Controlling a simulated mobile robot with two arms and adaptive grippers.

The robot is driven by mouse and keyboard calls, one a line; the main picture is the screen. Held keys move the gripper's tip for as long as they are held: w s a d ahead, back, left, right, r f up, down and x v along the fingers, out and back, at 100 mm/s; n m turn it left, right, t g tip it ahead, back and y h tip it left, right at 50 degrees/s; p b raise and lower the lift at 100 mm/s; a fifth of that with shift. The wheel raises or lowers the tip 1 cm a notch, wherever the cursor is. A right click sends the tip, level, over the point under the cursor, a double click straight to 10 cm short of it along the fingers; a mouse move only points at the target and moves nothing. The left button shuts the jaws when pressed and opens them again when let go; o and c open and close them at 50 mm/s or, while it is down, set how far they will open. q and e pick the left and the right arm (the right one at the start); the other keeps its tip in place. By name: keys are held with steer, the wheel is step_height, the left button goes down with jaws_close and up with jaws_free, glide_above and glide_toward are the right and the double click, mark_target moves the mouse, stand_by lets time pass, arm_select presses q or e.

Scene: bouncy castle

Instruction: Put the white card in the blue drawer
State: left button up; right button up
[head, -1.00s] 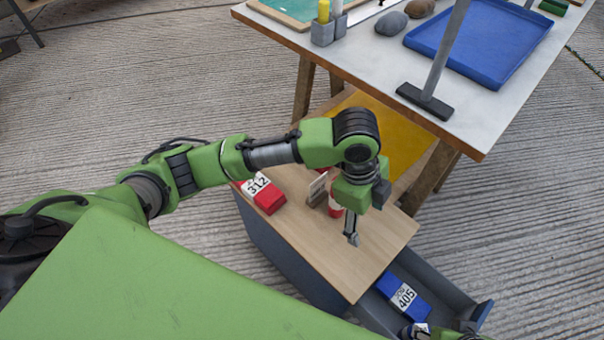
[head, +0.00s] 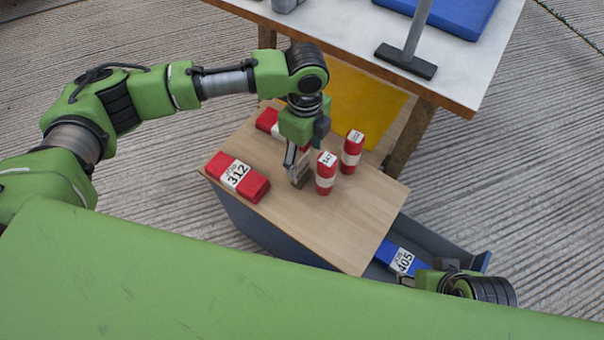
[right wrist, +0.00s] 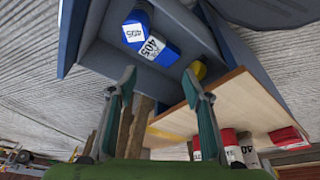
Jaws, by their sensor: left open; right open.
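A small pale card in a brown holder (head: 301,177) stands on the wooden cabinet top in the head view, partly hidden by my left gripper. My left gripper (head: 293,163) is open, pointing down right at the card; I cannot tell whether it touches. The blue-grey drawer (head: 446,240) is pulled open at the cabinet's right side and holds a blue block labelled 405 (head: 401,258). The drawer also shows in the right wrist view (right wrist: 196,28). My right gripper (right wrist: 160,100) is open and empty close to the drawer; in the head view its arm is partly hidden.
A red block labelled 312 (head: 237,177) lies left of the card. Upright red-and-white blocks (head: 326,173) (head: 352,152) stand to its right, and another red one (head: 268,121) lies behind. A white table (head: 462,62) stands behind. The cabinet top's front right is clear.

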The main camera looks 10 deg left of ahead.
mark_target(302, 175)
arm_select(q)
steer(key=shift+f, duration=0.55)
steer(key=f, duration=0.1)
steer(key=f+b, duration=0.1)
steer(key=f, duration=0.1)
steer(key=f+b, duration=0.1)
steer(key=shift+s+a+f, duration=0.25)
steer(key=shift+f, duration=0.1)
steer(key=c, duration=1.3)
arm_select(e)
steer(key=w+a+r+t, duration=0.1)
steer(key=w+t, duration=0.1)
steer(key=w, duration=0.2)
steer(key=w+a+r+t+y, duration=0.1)
steer(key=w+t, duration=0.1)
steer(key=w, duration=0.3)
steer(key=shift+a+r, duration=0.35)
steer(key=shift+a, duration=0.05)
